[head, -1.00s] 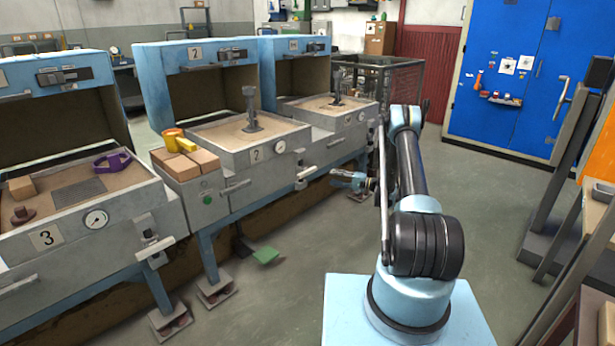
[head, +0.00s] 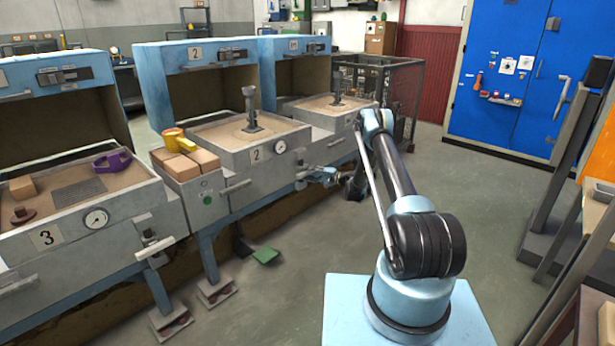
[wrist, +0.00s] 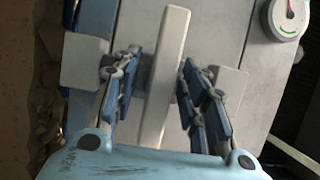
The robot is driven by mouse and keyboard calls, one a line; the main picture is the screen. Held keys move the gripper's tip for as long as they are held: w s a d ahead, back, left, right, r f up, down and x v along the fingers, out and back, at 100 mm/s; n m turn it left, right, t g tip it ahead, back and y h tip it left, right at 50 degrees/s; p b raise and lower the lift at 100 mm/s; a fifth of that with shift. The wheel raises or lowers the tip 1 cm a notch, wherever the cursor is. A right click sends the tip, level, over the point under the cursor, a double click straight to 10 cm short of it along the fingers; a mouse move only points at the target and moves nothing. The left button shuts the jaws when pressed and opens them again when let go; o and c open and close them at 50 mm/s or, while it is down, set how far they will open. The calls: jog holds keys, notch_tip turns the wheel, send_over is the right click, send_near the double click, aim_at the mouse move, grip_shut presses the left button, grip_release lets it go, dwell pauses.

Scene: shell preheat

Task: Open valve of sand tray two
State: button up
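Sand tray two (head: 240,155) is the middle grey bench, with a "2" plate, a round gauge (head: 279,147) and a sand bed on top. Its valve has a pale bar handle, which shows in the wrist view (wrist: 165,75) as a long, slightly tilted bar. My gripper (head: 312,176) is at the right front of tray two, at valve height, and covers much of the valve in the head view. In the wrist view my gripper (wrist: 158,72) is open, with one finger on each side of the bar. Whether the right finger touches it is unclear.
Tray three (head: 45,238) stands at the left, with a purple object (head: 112,161) on it. A yellow cup (head: 172,138) and bricks sit between the trays. A green pedal (head: 265,255) is on the floor.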

jog(key=shift+w+a, duration=0.1)
jog(key=shift+a, duration=0.15)
grip_shut()
